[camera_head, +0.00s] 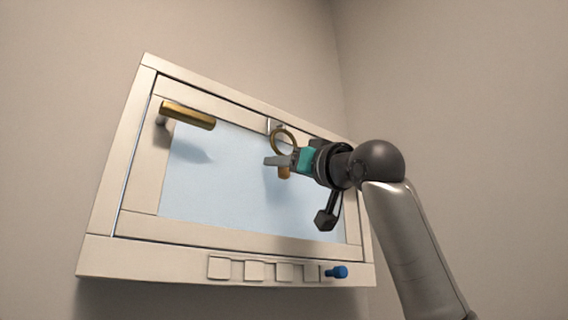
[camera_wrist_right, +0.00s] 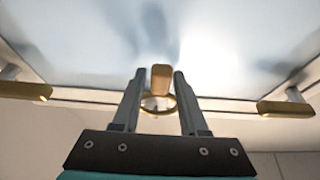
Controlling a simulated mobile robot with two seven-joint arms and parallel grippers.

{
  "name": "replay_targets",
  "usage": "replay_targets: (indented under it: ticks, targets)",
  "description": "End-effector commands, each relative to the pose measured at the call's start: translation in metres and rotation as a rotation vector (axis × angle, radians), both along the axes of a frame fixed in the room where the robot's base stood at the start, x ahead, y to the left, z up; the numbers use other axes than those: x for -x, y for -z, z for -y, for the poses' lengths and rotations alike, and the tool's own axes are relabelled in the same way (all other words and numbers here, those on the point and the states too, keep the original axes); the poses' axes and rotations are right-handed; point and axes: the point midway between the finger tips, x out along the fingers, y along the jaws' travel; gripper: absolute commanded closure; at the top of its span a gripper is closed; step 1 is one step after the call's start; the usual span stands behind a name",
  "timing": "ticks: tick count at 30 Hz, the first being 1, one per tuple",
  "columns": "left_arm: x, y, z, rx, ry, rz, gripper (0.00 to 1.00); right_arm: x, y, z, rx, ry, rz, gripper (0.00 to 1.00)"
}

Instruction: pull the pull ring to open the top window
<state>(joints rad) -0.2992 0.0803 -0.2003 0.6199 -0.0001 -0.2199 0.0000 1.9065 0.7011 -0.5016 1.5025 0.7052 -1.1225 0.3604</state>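The top window (camera_head: 136,182) is a cream frame around a pale blue pane, seen at a tilt on the wall. The gold pull ring (camera_head: 284,138) hangs from a small bracket at the window's upper edge, with a gold tab (camera_head: 284,173) below it. My right gripper (camera_head: 272,162) is at the ring. In the right wrist view its fingers (camera_wrist_right: 160,74) are apart, with the ring (camera_wrist_right: 158,109) and the tab (camera_wrist_right: 162,77) between them. A gap shows between the tab and each finger. My left gripper is in neither view.
A gold handle (camera_head: 187,115) sticks out at the window's upper left. In the right wrist view gold handles show at left (camera_wrist_right: 24,91) and right (camera_wrist_right: 286,109). Several square plates and a blue knob (camera_head: 336,272) line the lower sill.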

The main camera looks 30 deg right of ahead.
Motion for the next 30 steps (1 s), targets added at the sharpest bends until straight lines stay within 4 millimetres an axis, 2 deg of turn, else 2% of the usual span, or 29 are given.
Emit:
replay_targets:
  ticks: [1,11,30]
  targets:
    - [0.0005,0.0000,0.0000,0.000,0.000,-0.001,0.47,0.0002,-0.0001,-0.0001,0.000,0.000,0.000,0.64]
    - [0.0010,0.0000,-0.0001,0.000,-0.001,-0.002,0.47,0.0005,-0.0003,0.0001,0.000,0.000,0.000,1.00]
    - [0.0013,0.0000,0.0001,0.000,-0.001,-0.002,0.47,0.0006,-0.0006,0.0006,0.000,0.001,0.001,1.00]
